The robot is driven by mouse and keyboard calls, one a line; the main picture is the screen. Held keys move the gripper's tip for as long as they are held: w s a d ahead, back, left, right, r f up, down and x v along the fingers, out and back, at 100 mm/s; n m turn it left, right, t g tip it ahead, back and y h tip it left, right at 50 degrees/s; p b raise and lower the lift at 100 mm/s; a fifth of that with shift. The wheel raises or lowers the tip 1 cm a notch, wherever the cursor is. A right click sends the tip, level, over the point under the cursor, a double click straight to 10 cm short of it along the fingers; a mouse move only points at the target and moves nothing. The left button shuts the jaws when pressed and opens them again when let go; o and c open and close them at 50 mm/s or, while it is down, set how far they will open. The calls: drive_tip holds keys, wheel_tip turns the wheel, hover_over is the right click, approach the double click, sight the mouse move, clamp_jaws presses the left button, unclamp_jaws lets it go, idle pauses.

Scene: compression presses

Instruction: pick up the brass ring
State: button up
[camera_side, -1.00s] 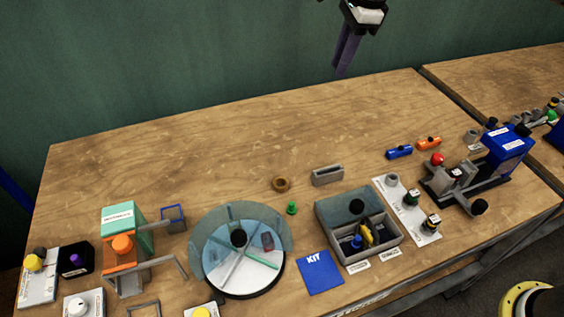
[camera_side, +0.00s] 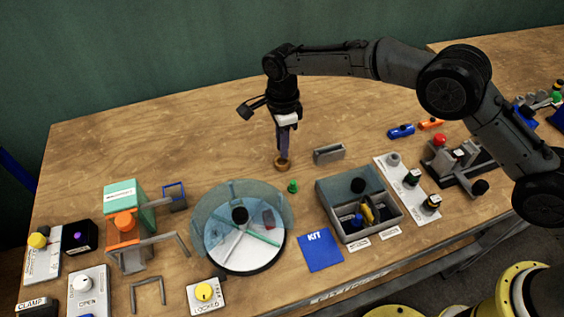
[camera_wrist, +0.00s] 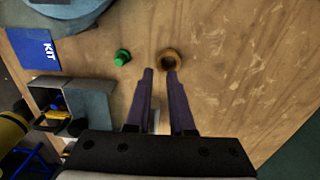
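The brass ring (camera_side: 281,165) lies flat on the wooden table, behind the green peg. It also shows in the wrist view (camera_wrist: 162,58), just beyond my fingertips and a little to the right. My gripper (camera_side: 284,154) points down over the ring, its dark fingers at or just above it. In the wrist view my gripper (camera_wrist: 159,71) has its two fingers apart, with a gap between them. The right fingertip overlaps the ring's near edge in that picture. I cannot tell whether the fingers touch the ring. Nothing shows held.
A green peg (camera_side: 293,186) stands close in front of the ring. A grey slotted block (camera_side: 329,154) is to the right. The round turntable (camera_side: 241,260) and the divided grey bin (camera_side: 384,224) stand nearer the front. The table behind and left of the ring is clear.

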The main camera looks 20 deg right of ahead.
sight(284, 166)
drive_tip(key=shift+d+f, duration=0.15)
drive_tip(key=shift+f, duration=1.5)
drive_tip(key=shift+d+f, duration=0.1)
drive_tip(key=shift+f, duration=1.55)
clamp_jaws()
